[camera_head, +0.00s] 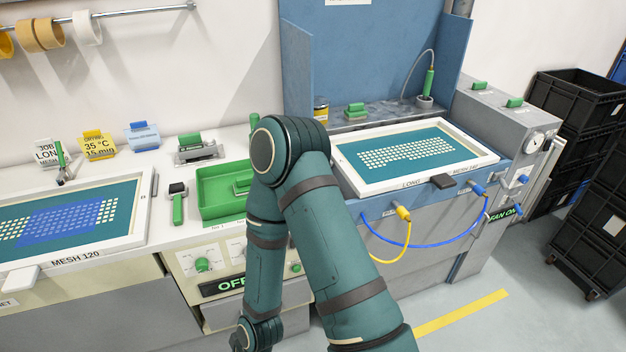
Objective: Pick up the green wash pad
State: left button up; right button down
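A small green block (356,110), which looks like the wash pad, rests on the grey ledge at the back of the blue wash booth, behind the framed screen. Another green piece (243,184) lies in the green tray, partly hidden by my arm; I cannot tell if it is a pad. One of my arms rises from the bottom right, bends at the elbow in front of the booth's left side and runs down to the bottom edge. Its gripper is below the picture. My other gripper is out of view too.
A white-framed screen (486,157) lies on the booth front, with a dark block (442,181) at its front edge. Blue and yellow hoses hang in front. Black crates (575,100) stand at right.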

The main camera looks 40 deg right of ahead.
aim_at(241, 184)
jog(key=i+z, duration=0.1)
jog(key=z, duration=0.75)
jog(key=i+z, duration=0.15)
jog(key=z, duration=0.3)
jog(key=i+j, duration=0.45)
jog(key=k+j, duration=0.1)
jog(key=j+z, duration=0.05)
